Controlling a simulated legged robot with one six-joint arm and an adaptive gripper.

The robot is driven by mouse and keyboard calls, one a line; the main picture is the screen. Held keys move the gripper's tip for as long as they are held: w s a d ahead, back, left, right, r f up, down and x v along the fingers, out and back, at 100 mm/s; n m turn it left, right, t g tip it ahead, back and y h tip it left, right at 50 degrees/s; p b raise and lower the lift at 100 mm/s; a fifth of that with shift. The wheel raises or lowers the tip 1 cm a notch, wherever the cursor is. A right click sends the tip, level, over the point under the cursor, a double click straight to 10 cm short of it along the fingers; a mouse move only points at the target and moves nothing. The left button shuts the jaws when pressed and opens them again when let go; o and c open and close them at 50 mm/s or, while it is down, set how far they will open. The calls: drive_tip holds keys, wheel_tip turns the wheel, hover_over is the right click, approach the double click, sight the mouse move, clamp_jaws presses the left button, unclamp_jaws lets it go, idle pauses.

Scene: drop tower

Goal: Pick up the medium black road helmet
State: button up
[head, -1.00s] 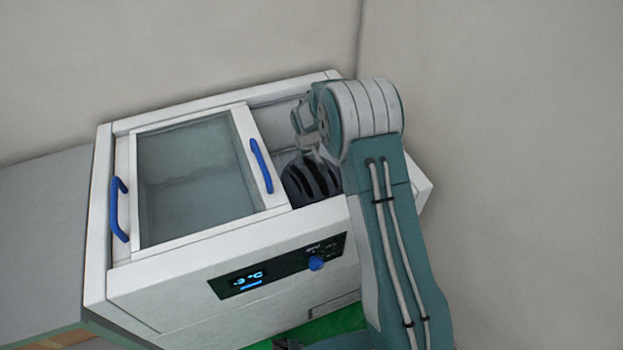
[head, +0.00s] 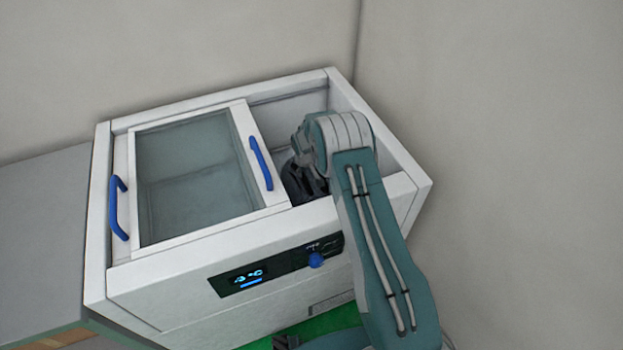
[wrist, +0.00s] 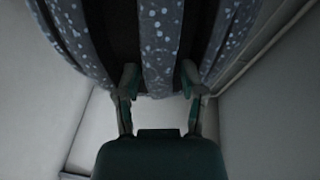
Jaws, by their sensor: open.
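The black helmet (head: 292,181) lies inside the open right part of the white chest, mostly hidden by my arm in the head view. In the wrist view the helmet (wrist: 160,35) fills the top as dark, pale-speckled ribs with black gaps between them. My gripper (wrist: 159,80) is open, its two fingertips on either side of the middle rib, at the gaps. I cannot tell whether the fingers touch the helmet. In the head view my gripper reaches down into the chest at the helmet, its fingertips hard to make out.
The white chest (head: 180,262) has a glass sliding lid (head: 190,180) over its left part, with blue handles. The chest walls stand close around the opening. A grey surface (head: 45,240) lies at left.

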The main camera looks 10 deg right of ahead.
drive_tip(key=shift+f, duration=0.25)
clamp_jaws()
drive_tip(key=shift+w, duration=0.1)
drive_tip(key=shift+r, duration=0.1)
